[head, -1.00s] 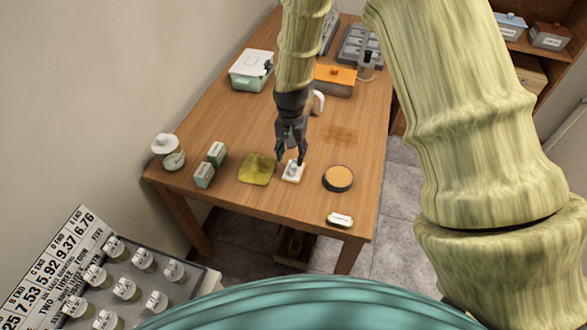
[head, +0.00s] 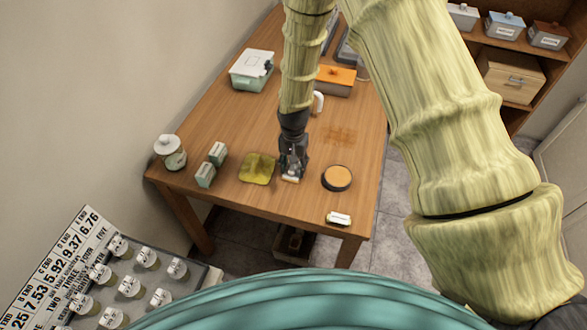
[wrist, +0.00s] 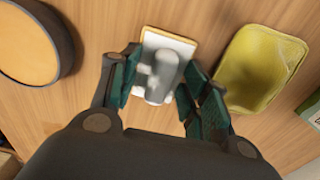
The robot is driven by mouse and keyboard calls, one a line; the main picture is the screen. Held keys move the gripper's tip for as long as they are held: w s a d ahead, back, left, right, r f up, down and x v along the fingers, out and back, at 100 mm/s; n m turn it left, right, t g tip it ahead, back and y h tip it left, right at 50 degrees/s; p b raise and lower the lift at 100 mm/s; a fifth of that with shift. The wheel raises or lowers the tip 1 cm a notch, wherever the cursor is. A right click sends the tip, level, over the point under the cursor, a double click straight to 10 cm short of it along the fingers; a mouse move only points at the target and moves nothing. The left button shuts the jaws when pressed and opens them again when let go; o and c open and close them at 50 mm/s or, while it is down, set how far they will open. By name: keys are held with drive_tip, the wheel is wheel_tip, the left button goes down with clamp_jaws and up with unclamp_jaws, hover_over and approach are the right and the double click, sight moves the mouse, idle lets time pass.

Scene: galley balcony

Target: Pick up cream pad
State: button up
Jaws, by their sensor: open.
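A small cream pad (head: 290,179) lies on the wooden table near its front edge. In the wrist view the cream pad (wrist: 183,44) has a pale face and a tan edge, with a grey knobbed piece (wrist: 160,78) on top. My gripper (head: 291,170) points down over the pad, and hides part of it in the head view. In the wrist view my gripper (wrist: 160,82) is open, with one finger on each side of the pad and grey piece. Whether the fingers touch it cannot be told.
A yellow-green folded cloth or dish (head: 257,169) lies just left of the pad. A round dark-rimmed tan disc (head: 337,178) is to its right. A small white labelled item (head: 339,219) lies at the front edge. Green boxes (head: 205,174) and a lidded jar (head: 171,152) stand left.

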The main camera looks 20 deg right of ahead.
clamp_jaws()
drive_tip(key=shift+r, duration=0.2)
drive_tip(key=shift+r+b, duration=0.45)
drive_tip(key=shift+r, duration=0.1)
drive_tip(key=shift+r+b, duration=0.35)
drive_tip(key=shift+r, duration=0.5)
drive_tip(key=s+d+b, duration=0.1)
drive_tip(key=s+d, duration=0.1)
drive_tip(key=s, duration=0.3)
drive_tip(key=s+d+r+b, duration=0.1)
drive_tip(key=s+d, duration=0.1)
drive_tip(key=s, duration=0.3)
drive_tip(key=s+d+b, duration=0.2)
drive_tip(key=s, duration=0.2)
drive_tip(key=shift+s+d+r, duration=0.1)
drive_tip(key=shift+s+r, duration=0.3)
